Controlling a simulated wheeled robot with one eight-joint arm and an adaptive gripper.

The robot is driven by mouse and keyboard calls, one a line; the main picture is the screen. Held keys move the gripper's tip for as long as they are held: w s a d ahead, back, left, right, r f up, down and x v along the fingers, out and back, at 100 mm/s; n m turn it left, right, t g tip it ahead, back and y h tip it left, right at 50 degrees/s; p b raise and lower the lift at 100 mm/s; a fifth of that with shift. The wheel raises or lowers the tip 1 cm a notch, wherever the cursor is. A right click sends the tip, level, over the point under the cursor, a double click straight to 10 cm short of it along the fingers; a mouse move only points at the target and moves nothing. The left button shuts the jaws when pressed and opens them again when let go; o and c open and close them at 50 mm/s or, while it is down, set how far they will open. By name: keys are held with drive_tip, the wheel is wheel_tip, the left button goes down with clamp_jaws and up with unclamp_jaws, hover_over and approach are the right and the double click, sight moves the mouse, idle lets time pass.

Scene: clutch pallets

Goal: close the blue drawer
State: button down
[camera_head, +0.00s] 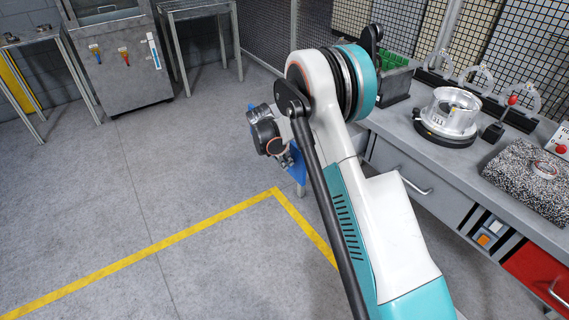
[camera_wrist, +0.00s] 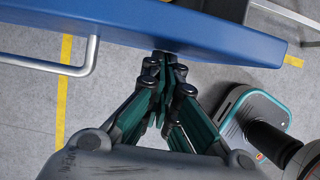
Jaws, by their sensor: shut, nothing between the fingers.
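The blue drawer (camera_wrist: 215,32) spans the top of the wrist view, with its metal bar handle (camera_wrist: 62,68) at the left. In the head view only blue patches of it (camera_head: 298,168) show behind my arm, by the left end of the bench; most of it is hidden. My gripper (camera_wrist: 165,56) is shut and empty. Its fingertips are at the lower edge of the blue panel, right of the handle. I cannot tell whether they touch it. The fingers are hidden in the head view.
The grey workbench (camera_head: 405,122) at the right carries a metal housing (camera_head: 450,110) and a speckled block (camera_head: 530,180). Below are a grey drawer (camera_head: 425,195) and a red drawer (camera_head: 535,275). The floor at left is clear, with yellow lines. A steel cabinet (camera_head: 125,70) stands at the back.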

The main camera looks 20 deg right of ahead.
drive_tip(key=w+d, duration=0.3)
drive_tip(key=d, duration=0.7)
drive_tip(key=w+d, duration=0.3)
drive_tip(key=d, duration=0.7)
drive_tip(key=w+d, duration=0.4)
drive_tip(key=d, duration=0.7)
drive_tip(key=shift+p, duration=0.35)
drive_tip(key=shift+a, duration=0.55)
drive_tip(key=a, duration=0.1)
drive_tip(key=s+a, duration=0.1)
drive_tip(key=a, duration=0.1)
drive_tip(key=p+v, duration=0.3)
drive_tip(key=v, duration=0.7)
drive_tip(key=shift+s, duration=0.1)
